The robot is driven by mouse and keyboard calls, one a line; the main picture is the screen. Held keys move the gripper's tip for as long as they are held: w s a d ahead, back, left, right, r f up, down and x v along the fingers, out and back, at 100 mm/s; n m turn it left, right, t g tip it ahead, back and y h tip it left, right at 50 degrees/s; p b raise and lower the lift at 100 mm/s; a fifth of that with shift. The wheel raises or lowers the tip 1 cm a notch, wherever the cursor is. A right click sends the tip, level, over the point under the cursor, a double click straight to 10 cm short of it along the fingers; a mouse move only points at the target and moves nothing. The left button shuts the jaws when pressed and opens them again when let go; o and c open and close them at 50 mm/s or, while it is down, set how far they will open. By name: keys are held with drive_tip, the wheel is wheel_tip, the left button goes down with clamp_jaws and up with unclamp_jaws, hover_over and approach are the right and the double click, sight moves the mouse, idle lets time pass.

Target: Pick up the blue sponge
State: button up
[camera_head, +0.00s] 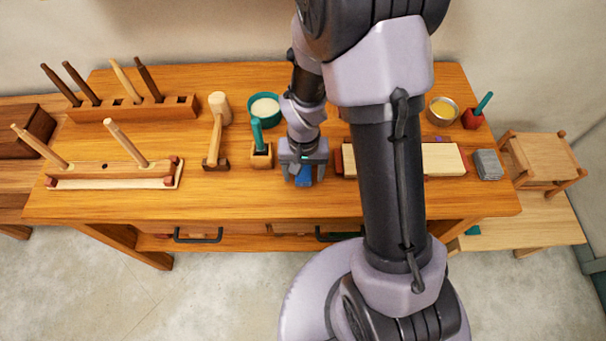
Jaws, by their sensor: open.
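The blue sponge (304,177) lies on the wooden workbench (240,200), toward its front edge. Only its front part shows; the rest is hidden under my gripper. My gripper (303,174) points down over the sponge, its jaws open, with one finger seen to each side of the blue. I cannot tell how far down the fingers reach around it.
A wooden block with a teal-handled tool (260,152) stands close left of my gripper. A pale wooden block (443,159) lies to the right, partly behind my arm. A mallet (216,130) and teal bowl (264,109) are further left. The bench front is clear.

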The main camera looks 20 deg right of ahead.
drive_tip(key=shift+f, duration=0.9)
drive_tip(key=shift+r, duration=0.1)
drive_tip(key=shift+c, duration=0.3)
drive_tip(key=c, duration=1.2)
